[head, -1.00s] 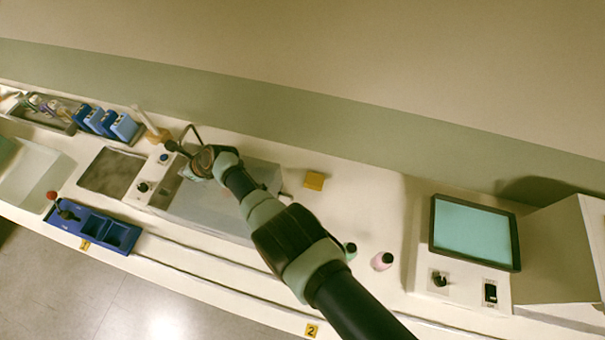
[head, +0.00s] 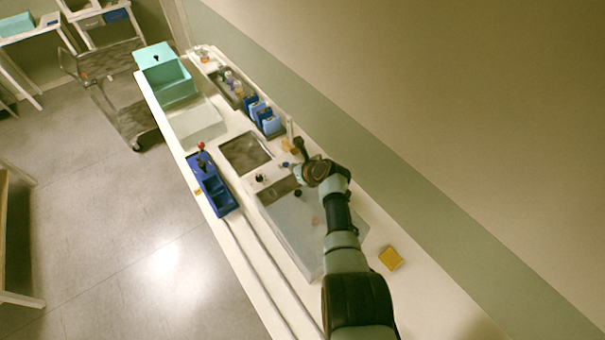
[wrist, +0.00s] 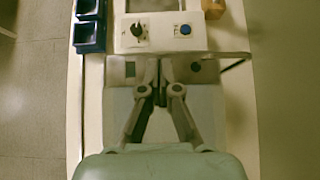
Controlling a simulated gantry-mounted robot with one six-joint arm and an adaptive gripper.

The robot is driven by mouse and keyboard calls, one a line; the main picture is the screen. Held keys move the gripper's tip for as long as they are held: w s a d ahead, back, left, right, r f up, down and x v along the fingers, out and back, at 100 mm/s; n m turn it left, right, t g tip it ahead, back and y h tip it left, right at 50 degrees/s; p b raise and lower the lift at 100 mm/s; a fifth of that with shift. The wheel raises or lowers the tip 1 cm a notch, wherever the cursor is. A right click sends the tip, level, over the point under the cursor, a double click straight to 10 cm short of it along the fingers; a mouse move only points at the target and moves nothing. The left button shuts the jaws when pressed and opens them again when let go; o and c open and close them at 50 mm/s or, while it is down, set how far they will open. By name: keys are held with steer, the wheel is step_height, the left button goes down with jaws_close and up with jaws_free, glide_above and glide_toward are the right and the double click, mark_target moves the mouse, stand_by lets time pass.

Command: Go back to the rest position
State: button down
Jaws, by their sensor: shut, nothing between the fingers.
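My gripper (wrist: 160,88) is shut and empty in the wrist view, its fingers meeting in front of a control panel (wrist: 160,32) with a black knob and a blue button. In the head view my arm reaches over the right side of the grey plate (head: 292,225), with the wrist near the panel's far end. The fingertips are hard to make out there. The rest position itself is not marked in either view.
A blue holder (head: 218,192) with a dark bottle and a red knob or cap stands at the bench's left edge. Blue boxes (head: 262,116) and a tray of small bottles (head: 227,88) stand behind. A yellow block (head: 390,258) lies right of my arm. A trolley (head: 118,100) stands on the floor.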

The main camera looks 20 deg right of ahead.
step_height(320, 180, up, 3)
steer(key=shift+p, duration=0.3)
steer(key=s+a+r+n+p, duration=0.45)
steer(key=a+r+n, duration=0.7)
steer(key=n, duration=0.55)
steer(key=s+a+r+n+t+h+p, duration=0.1)
steer(key=s+a+r+n, duration=0.4)
steer(key=s, duration=0.6)
steer(key=s+a+r+n+t+p, duration=0.2)
steer(key=s+a+r+n, duration=0.3)
steer(key=s+r+n, duration=0.5)
steer(key=shift+s+n+h, duration=0.4)
steer(key=shift+s+n, duration=0.6)
